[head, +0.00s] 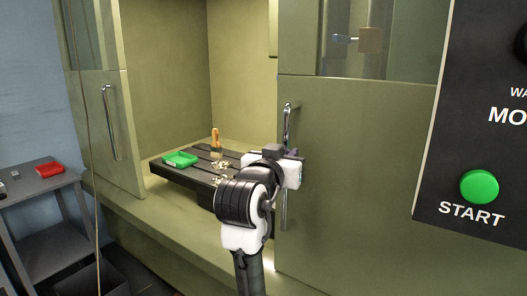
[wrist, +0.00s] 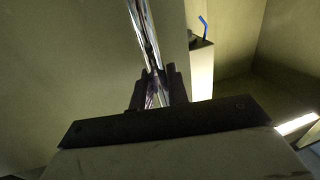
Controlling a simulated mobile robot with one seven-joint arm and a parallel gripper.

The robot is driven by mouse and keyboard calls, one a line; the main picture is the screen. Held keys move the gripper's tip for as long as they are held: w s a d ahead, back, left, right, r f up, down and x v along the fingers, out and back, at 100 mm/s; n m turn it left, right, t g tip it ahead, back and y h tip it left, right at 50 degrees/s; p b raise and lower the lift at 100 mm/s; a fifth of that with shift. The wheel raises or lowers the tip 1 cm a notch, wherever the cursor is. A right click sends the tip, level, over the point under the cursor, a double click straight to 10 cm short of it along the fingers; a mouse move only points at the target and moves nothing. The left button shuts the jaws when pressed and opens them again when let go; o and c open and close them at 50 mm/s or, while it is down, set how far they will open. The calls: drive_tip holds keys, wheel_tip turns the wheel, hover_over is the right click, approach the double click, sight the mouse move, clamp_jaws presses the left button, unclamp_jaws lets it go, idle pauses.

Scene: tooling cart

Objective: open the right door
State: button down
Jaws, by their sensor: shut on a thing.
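The right door (head: 355,185) is an olive-green panel with a window in its upper part. Its vertical chrome handle (head: 287,122) runs along its left edge. My gripper (head: 297,155) is at the middle of this handle, and my arm hides part of it. In the wrist view the handle (wrist: 143,35) passes between the two fingers of my gripper (wrist: 158,90), which are shut on it. The left door (head: 108,130) has its own chrome handle (head: 110,122). A wide gap lies between the two doors, showing the machine's inside.
Inside, a dark slotted table (head: 165,170) bears a green tray (head: 181,159), a wooden-handled brush (head: 215,138) and pale chips (head: 222,166). A black control panel (head: 470,120) with a green START button (head: 479,187) stands at the right. A grey cart (head: 40,185) with a red tray (head: 49,169) is at the left.

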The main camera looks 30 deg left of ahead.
drive_tip(key=shift+s+d, duration=0.2)
drive_tip(key=shift+d, duration=2.35)
drive_tip(key=shift+r, duration=0.1)
drive_tip(key=c, duration=1.5)
unclamp_jaws()
drive_tip(key=shift+o, duration=0.2)
drive_tip(key=s+d+b, duration=0.1)
drive_tip(key=s+b, duration=0.1)
drive_tip(key=s, duration=1.1)
drive_tip(key=shift+s+d, duration=0.3)
drive_tip(key=shift+s, duration=0.1)
